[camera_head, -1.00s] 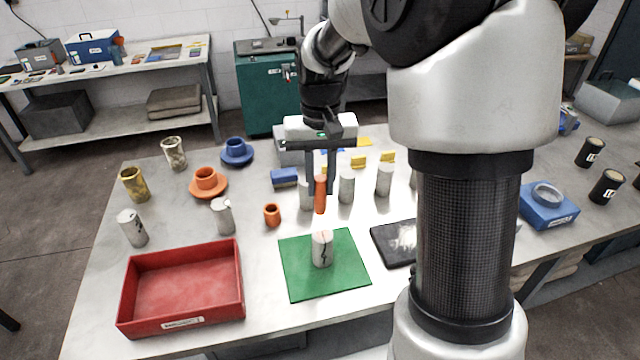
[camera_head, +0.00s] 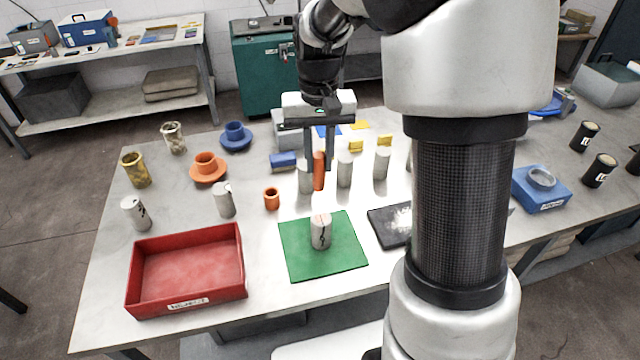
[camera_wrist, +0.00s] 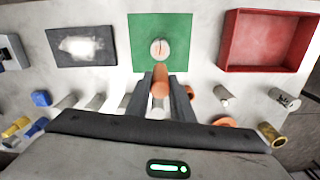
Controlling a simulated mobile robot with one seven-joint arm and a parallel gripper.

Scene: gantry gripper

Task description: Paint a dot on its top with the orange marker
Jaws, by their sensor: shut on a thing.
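My gripper (camera_head: 319,165) is shut on the orange marker (camera_head: 319,172), which hangs upright between the two fingers above the table. In the wrist view the marker (camera_wrist: 160,82) sits between the fingertips. A grey-white cylinder (camera_head: 321,232) with a dark crack-like mark on its side stands upright on a green mat (camera_head: 345,258). In the wrist view the cylinder's top (camera_wrist: 160,48) shows a thin reddish-dark line. The marker is behind the cylinder in the head view and apart from it.
A red tray (camera_head: 185,285) lies left of the mat. A dark pad with a white smear (camera_head: 392,226) lies right of it. An orange cap-like cup (camera_head: 271,199) and several grey cylinders (camera_head: 381,164) stand behind the mat. Orange (camera_head: 207,168) and blue (camera_head: 236,137) flanged pieces stand back left.

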